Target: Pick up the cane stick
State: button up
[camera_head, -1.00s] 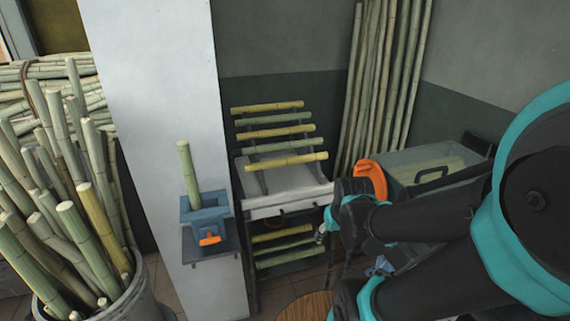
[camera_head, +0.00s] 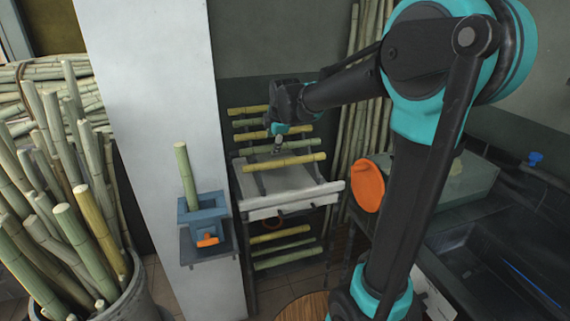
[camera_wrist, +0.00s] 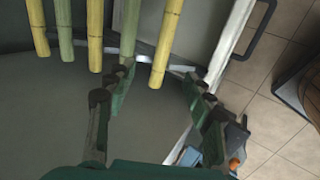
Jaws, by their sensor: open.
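Several cane sticks, yellow and green by turns, lie across a sloped rack. The lowest, front one is a yellow cane stick (camera_head: 285,161); in the wrist view the rightmost yellow stick (camera_wrist: 167,42) shows its end between my fingertips. A green stick (camera_head: 293,146) lies just behind it. My gripper (camera_head: 278,148) is over the front part of the rack, pointing down. In the wrist view my gripper (camera_wrist: 156,76) is open with nothing held; its left finger is near the end of a green stick (camera_wrist: 130,28). The height gap to the sticks cannot be told.
A grey tray (camera_head: 290,203) is below the rack, with more sticks (camera_head: 285,258) beneath it. A blue holder (camera_head: 205,205) with an upright green cane is on the white pillar (camera_head: 150,130). A bin of canes (camera_head: 140,295) stands left. An orange disc (camera_head: 368,186) is right.

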send_over(269, 163)
jog(key=s, duration=0.3)
notch_tip(269, 163, down, 8)
jog(key=shift+s+d+f+x, duration=0.1)
jog(key=shift+x, duration=0.95)
jog(key=shift+s+d+f+x, duration=0.1)
jog(key=shift+x, duration=1)
jog(key=shift+s+d+x, duration=0.1)
jog(key=shift+x, duration=0.95)
grip_shut()
